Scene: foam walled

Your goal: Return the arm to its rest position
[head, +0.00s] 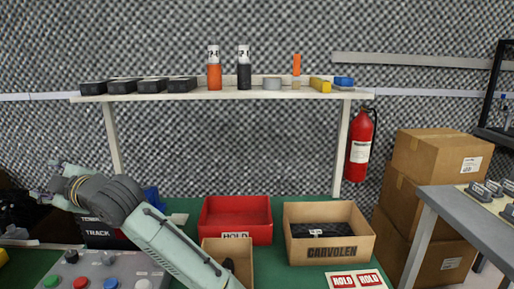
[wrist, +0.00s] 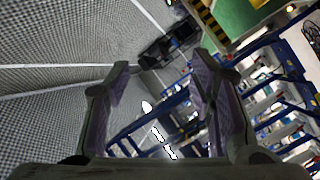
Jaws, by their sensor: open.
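My arm (head: 175,242) rises from the bottom middle of the head view up and to the left, bent at a dark grey joint. My gripper (head: 47,180) is at the left, pointing left, above and behind the button panel. In the wrist view my gripper (wrist: 163,85) has its two fingers spread wide apart. Nothing is between the fingers; only distant room shows through the gap.
A red bin (head: 235,203), a cardboard box (head: 330,215) and a smaller box (head: 236,246) stand on the green bench. A button panel (head: 108,270) is below my gripper. A shelf (head: 200,97) with bottles crosses the back. A grey table (head: 455,205) is at right.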

